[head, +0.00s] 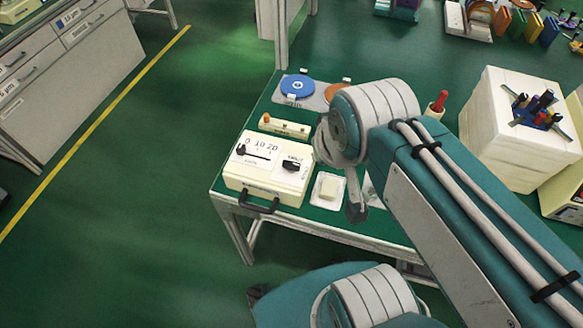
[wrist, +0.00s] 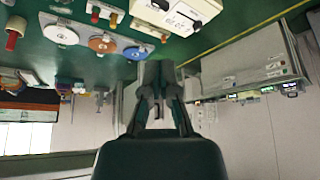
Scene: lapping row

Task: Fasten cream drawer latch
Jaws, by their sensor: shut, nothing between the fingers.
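A cream box (head: 268,168) sits at the left end of the green table. Its top carries a dark lever beside a printed scale and a black knob (head: 291,164). A dark handle (head: 259,205) hangs on its front face. I cannot make out a separate latch or whether it is fastened. The cream box also shows upside down at the top of the wrist view (wrist: 192,12). My gripper (head: 356,212) hangs to the right of the box, apart from it, and is partly hidden by my arm. In the wrist view my gripper (wrist: 158,72) is shut and empty.
A small white tray with a cream block (head: 328,190) lies right of the box. A cream strip with an orange knob (head: 285,126) and a blue disc (head: 298,85) lie behind it. A white tool block (head: 515,130) stands at right. Floor at left is clear.

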